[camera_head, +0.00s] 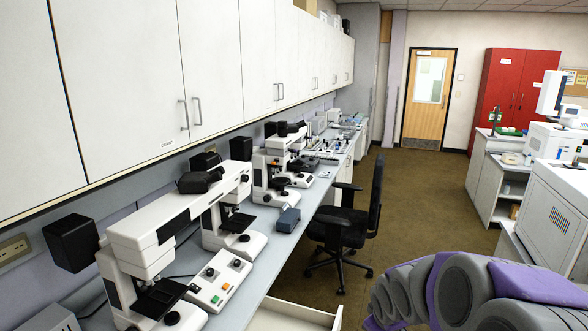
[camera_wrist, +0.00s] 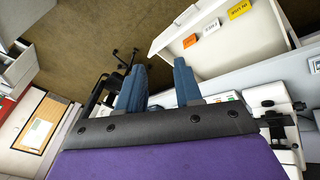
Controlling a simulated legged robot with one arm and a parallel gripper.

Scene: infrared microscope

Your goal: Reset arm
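My gripper (camera_wrist: 160,72) shows in the wrist view as two blue fingers, parallel and apart with a clear gap between them. It is open and nothing is between the fingers. Ahead of it and to the right is an open white drawer (camera_wrist: 252,52) with orange, white and yellow labelled items inside. In the head view part of my grey and purple arm fills the lower right corner, and the fingers are not seen there. The open drawer (camera_head: 296,316) also shows at the bottom of that view, below the bench.
White microscopes (camera_head: 150,250) and a control box (camera_head: 220,279) stand along the bench at left, under wall cabinets (camera_head: 120,80). A black chair (camera_head: 350,226) is beside the bench. White instruments (camera_head: 556,205) stand at right. The brown floor (camera_head: 425,190) between is clear.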

